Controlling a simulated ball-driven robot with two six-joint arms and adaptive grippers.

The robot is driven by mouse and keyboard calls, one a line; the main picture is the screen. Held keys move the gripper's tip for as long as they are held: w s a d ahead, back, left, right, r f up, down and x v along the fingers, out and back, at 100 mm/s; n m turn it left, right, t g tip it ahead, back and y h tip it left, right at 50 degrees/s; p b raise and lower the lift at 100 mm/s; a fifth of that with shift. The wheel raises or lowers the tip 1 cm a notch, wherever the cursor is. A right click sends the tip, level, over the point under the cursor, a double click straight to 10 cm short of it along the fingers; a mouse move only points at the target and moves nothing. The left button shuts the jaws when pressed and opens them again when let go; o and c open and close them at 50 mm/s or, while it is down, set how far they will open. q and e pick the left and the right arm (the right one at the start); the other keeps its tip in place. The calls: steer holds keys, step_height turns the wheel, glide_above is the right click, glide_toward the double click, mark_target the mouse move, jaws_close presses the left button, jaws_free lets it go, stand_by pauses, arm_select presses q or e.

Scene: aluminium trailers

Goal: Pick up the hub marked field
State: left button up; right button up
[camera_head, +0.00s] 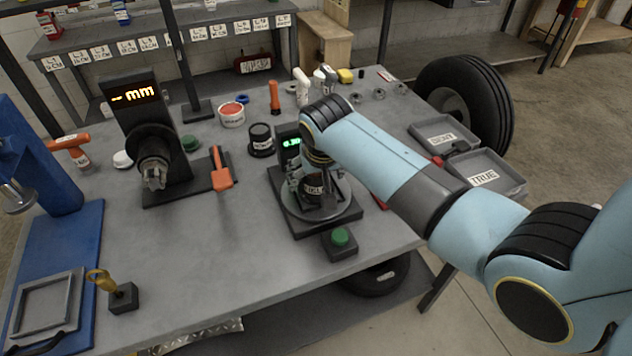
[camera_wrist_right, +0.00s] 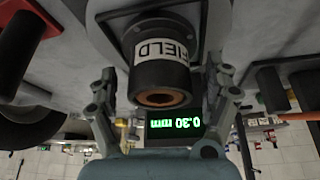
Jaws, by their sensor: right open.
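The hub marked field (camera_wrist_right: 160,72) is a dark cylinder with a white label and a brownish bore. It sits on a round plate (camera_head: 294,212) on the gauge stand. In the head view the hub (camera_head: 313,185) is partly hidden by my right gripper. My right gripper (camera_head: 315,189) points down over it, with a finger on each side. In the right wrist view the fingers of the gripper (camera_wrist_right: 164,84) are open, with gaps visible between them and the hub. My left gripper is not in view.
A green readout (camera_head: 291,143) stands behind the hub, and a green button box (camera_head: 340,243) in front. A tray marked TRUE (camera_head: 512,187) is at the right. The bench's front middle is clear.

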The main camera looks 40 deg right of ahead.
jaws_close()
stand_by(0.5)
steer(key=shift+r, duration=0.2)
step_height(320, 180, up, 2)
steer(key=shift+w, duration=0.1)
steer(key=shift+r, duration=0.95)
steer(key=s+r+b, duration=0.1)
steer(key=s+r, duration=0.6)
steer(key=s, duration=0.4)
steer(key=shift+s+d, duration=0.15)
steer(key=shift+s, duration=0.25)
